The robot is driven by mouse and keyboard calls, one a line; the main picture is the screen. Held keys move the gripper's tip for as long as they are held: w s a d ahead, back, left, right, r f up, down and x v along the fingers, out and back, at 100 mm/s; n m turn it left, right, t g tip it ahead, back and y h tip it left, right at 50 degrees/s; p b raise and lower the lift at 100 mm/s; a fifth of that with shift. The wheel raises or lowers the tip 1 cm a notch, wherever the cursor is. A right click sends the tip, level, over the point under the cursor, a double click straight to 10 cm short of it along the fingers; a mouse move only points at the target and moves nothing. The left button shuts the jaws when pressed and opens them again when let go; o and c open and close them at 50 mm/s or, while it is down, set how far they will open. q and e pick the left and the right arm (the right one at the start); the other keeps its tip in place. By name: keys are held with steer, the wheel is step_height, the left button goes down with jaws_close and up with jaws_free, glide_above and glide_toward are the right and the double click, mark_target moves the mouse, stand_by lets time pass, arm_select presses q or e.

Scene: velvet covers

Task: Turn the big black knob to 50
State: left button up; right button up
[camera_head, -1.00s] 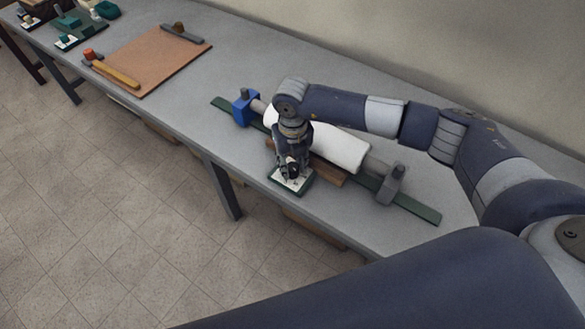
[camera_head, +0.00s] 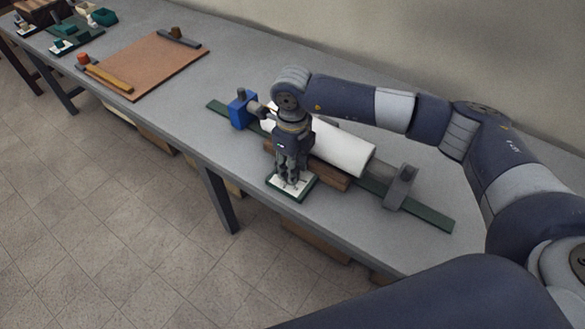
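A small white dial plate with a green edge (camera_head: 302,190) lies near the table's front edge, with dark marks on its face. My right gripper (camera_head: 290,182) points straight down over the plate. Its fingers cover the plate's middle, so the big black knob is hidden there. I cannot tell whether the fingers are shut on the knob or only around it. My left gripper is not in view.
Behind the plate, a white roller (camera_head: 340,150) lies between a blue block (camera_head: 240,108) and a grey bracket (camera_head: 400,187) on a long green strip (camera_head: 433,217). A brown board (camera_head: 150,62) lies further left. The grey table (camera_head: 225,80) is clear between them.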

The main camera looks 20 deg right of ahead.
steer(key=shift+w+r, duration=0.1)
stand_by(0.3)
steer(key=o, duration=1.1)
steer(key=shift+c, duration=0.2)
step_height(320, 180, up, 12)
